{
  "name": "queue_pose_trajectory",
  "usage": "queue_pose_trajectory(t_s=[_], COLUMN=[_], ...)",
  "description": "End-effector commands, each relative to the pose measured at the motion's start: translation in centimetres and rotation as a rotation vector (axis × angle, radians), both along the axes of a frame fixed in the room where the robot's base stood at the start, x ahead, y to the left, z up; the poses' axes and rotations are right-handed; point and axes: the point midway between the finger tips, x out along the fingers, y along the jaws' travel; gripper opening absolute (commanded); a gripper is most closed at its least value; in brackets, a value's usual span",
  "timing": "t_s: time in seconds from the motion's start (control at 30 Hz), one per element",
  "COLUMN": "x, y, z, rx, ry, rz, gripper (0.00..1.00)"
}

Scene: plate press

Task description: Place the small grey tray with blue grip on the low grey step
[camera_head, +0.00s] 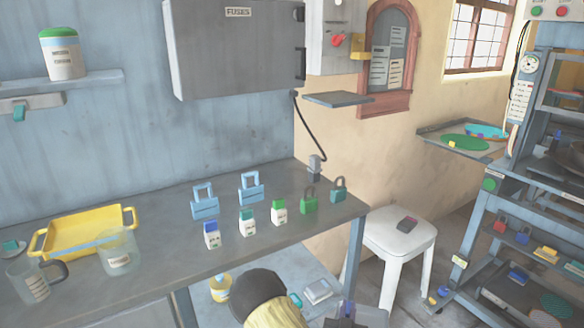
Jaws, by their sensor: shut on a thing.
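My gripper (346,312) is a dark shape at the bottom edge, mostly cut off, beside my black and yellow arm. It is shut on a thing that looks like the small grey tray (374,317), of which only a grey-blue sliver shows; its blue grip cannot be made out. A pale grey-blue low surface (290,262) lies under the bench's right end, left of and behind my gripper. I cannot tell whether it is the low grey step. On it is a light grey flat piece (318,291), with a small teal piece (295,299) beside it.
The grey bench (160,255) holds a yellow tray (82,231), jugs, small bottles and padlocks. A yellow-and-white pot (221,287) stands below it. A white stool (398,237) with a dark red-topped block is right of the bench. A loaded rack (484,220) stands far right.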

Motion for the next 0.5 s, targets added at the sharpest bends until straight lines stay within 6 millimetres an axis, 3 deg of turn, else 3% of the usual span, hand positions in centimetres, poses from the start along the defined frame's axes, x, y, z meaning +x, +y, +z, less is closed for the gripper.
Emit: queue_pose_trajectory(t_s=[0.03, 0.5], x=[0.0, -0.4], y=[0.0, 0.1], z=[1.5, 8.0], rx=[-0.003, -0.007], ry=[0.000, -0.008], rz=[0.005, 0.067], gripper=[0.00, 0.00])
